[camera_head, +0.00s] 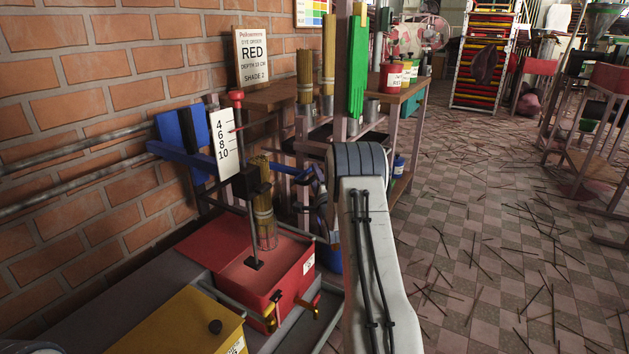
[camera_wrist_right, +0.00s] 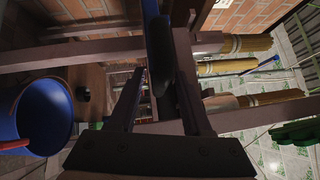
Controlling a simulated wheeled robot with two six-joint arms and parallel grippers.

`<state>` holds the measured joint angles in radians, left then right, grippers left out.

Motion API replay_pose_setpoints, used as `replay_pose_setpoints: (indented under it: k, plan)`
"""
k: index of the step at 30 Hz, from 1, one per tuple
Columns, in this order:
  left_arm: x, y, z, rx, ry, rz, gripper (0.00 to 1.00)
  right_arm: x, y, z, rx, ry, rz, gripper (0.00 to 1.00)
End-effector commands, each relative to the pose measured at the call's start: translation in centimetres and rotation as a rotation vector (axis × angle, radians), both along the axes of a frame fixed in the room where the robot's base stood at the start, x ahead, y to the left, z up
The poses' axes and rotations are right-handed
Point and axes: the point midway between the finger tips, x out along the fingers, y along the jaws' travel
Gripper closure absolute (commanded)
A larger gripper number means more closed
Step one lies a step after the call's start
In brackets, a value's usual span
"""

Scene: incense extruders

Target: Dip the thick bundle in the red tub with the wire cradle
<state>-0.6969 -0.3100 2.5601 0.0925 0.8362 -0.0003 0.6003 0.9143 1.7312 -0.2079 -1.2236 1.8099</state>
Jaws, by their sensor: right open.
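The red tub (camera_head: 228,236) stands by the brick wall with dull red inside. A wire cradle (camera_head: 267,241) hangs over it, and a tan stick bundle (camera_head: 262,205) stands upright with its lower end at the cradle. A red-knobbed rod (camera_head: 237,97) and a white scale (camera_head: 223,142) marked 4 to 10 stand beside it. More bundles (camera_head: 305,75) stand upright in metal cups on the rack behind; I cannot tell which is thickest. My right gripper (camera_wrist_right: 157,65) is open and empty; my forearm largely hides it in the head view. My left gripper is out of view.
A yellow tub (camera_head: 180,325) is in front of the red one. A blue bucket (camera_wrist_right: 42,115) is near my right gripper in the wrist view. Green gloves (camera_head: 357,75) hang by the rack. A board (camera_head: 253,50) reads RED, shade 2. Sticks litter the right floor.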

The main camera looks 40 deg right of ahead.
Motion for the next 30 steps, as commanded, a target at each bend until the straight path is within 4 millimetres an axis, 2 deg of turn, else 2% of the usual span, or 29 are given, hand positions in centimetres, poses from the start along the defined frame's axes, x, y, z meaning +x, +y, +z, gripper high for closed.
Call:
replay_pose_setpoints:
  k: [6, 10, 30]
  plan:
    - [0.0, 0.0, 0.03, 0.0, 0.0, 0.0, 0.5, 0.02, 0.02, -0.01, 0.0, 0.001, 0.0, 0.51]
    - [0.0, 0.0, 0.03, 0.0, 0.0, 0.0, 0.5, 0.01, 0.02, -0.02, 0.0, 0.001, 0.0, 1.0]
    - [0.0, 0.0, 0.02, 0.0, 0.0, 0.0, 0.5, -0.03, 0.02, -0.05, 0.001, 0.002, 0.0, 1.0]
